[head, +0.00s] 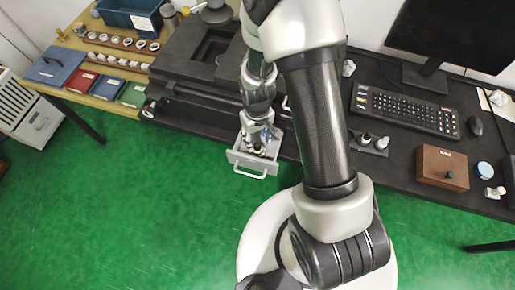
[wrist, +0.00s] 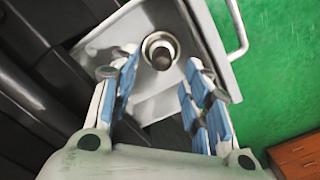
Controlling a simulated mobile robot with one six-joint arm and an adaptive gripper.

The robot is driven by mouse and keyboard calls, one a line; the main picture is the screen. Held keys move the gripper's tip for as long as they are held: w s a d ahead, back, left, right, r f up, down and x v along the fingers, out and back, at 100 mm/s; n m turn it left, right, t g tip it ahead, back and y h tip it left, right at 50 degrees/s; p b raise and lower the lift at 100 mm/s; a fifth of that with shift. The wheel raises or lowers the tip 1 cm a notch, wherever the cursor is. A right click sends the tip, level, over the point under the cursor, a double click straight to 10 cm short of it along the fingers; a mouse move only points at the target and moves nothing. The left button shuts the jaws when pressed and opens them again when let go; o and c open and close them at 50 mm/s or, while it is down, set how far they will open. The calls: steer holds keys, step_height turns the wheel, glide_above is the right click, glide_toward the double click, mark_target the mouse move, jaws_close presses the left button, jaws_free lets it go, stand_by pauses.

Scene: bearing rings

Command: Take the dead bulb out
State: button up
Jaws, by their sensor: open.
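A pale metal drawer (head: 235,158) with a bar handle is pulled out from the dark bench unit, and its wall shows in the wrist view (wrist: 215,40). In the drawer a round metal socket (wrist: 148,41) holds a small dark, rounded piece (wrist: 162,60), which looks like the bulb. My gripper (wrist: 161,82) is open above the drawer, its blue-padded fingers apart on the left and right. The socket lies between and slightly beyond the fingertips, and nothing is between the pads. In the head view my gripper (head: 258,140) partly hides the drawer's inside.
To the right on the bench, a small dark holder (head: 352,147) carries bulb-like pieces, near a keyboard (head: 405,109) and a brown box (head: 442,168). On the left are ring racks (head: 117,39) and coloured boxes (head: 57,66). The green floor before the drawer is clear.

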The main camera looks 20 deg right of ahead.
mark_target(257, 144)
steer(key=f, duration=0.1)
steer(key=f+b, duration=0.1)
steer(key=f, duration=0.1)
steer(key=shift+s+f, duration=0.1)
steer(key=shift+s, duration=0.2)
steer(key=shift+w+f, duration=0.1)
steer(key=shift+f, duration=0.25)
steer(key=shift+c, duration=0.4)
jaws_close()
